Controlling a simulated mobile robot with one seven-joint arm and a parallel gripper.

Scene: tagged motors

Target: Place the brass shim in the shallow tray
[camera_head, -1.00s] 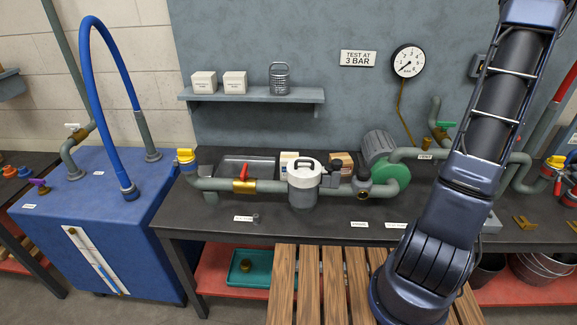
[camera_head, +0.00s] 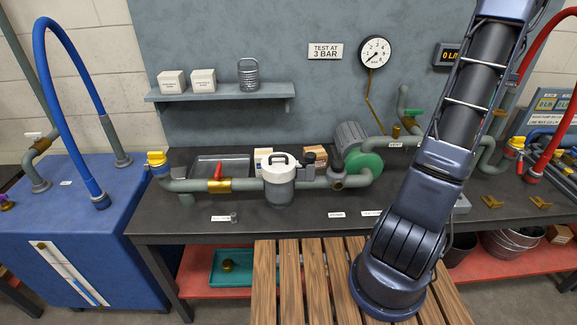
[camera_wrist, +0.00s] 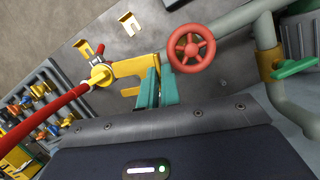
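My gripper (camera_wrist: 156,88) shows in the wrist view with its teal fingers close together. A flat yellow brass shim (camera_wrist: 138,66) with a notched outline appears to be held between their tips. Its far part overlaps the red hose's fitting behind it. In the head view my arm hides the gripper and what it holds. A shallow grey tray (camera_head: 208,168) lies on the bench at left, behind the pipe with the red lever. Two more brass pieces (camera_head: 491,201) (camera_head: 540,203) lie on the bench at right, and both show in the wrist view (camera_wrist: 130,23) (camera_wrist: 84,48).
Pipework with a white-lidded filter (camera_head: 278,180) and a green pump (camera_head: 362,163) runs along the bench (camera_head: 290,218). A red handwheel (camera_wrist: 190,47) and red hose (camera_wrist: 58,112) are near my gripper. A teal tray (camera_head: 214,281) with a brass item is below. The front bench strip is mostly clear.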

